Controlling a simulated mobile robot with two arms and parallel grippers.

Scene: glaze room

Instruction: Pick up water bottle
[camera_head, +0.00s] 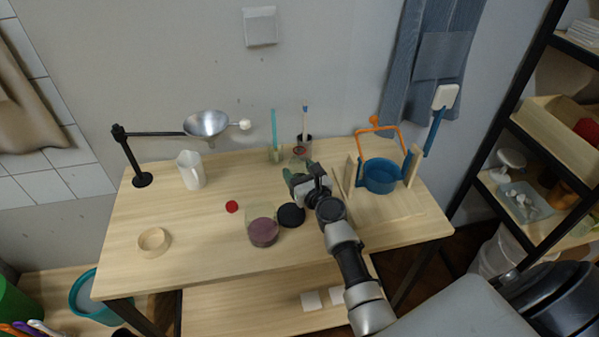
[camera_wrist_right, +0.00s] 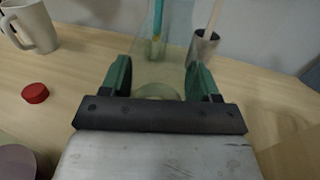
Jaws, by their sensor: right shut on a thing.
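My right gripper (camera_head: 297,177) reaches over the middle of the wooden table, its green fingers pointing toward the wall. In the right wrist view the fingers (camera_wrist_right: 160,86) stand on both sides of a clear, see-through water bottle (camera_wrist_right: 158,91) and are shut on it. The bottle's outline is faint, and I cannot tell whether its base touches the table. In the head view the bottle is mostly hidden by the gripper and hard to make out. My left gripper is in neither view.
A blue pot in a wooden frame (camera_head: 380,177) is at right.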

